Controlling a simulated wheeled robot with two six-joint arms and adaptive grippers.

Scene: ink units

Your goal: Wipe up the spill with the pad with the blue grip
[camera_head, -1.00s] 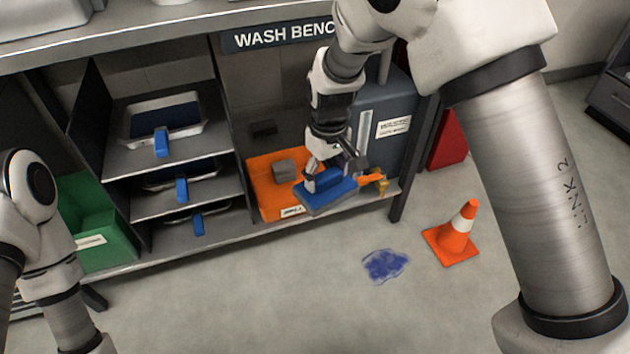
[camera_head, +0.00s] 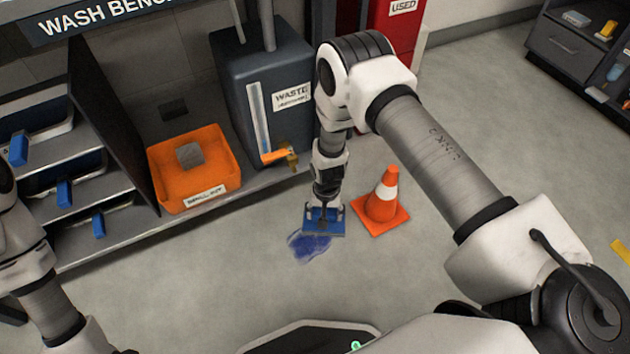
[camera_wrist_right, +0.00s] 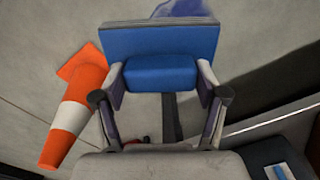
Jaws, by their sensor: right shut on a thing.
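The pad with the blue grip (camera_head: 317,229) is held by my right gripper (camera_head: 324,210). The right wrist view shows the fingers (camera_wrist_right: 161,90) closed on both sides of its blue grip (camera_wrist_right: 160,73), with the wide pad plate (camera_wrist_right: 160,40) beyond. The blue spill (camera_head: 304,247) lies on the floor. The pad covers part of its upper right side in the head view. Whether the pad touches the floor, I cannot tell. Part of the spill (camera_wrist_right: 182,8) shows past the pad in the wrist view. My left arm is at the left edge; its gripper is out of view.
An orange-and-white cone (camera_head: 384,198) stands just right of the pad; it is also in the wrist view (camera_wrist_right: 74,110). An orange bin (camera_head: 217,182) with a grey block and a waste tank (camera_head: 275,100) with a tap sit on the bench shelf. The floor in front is clear.

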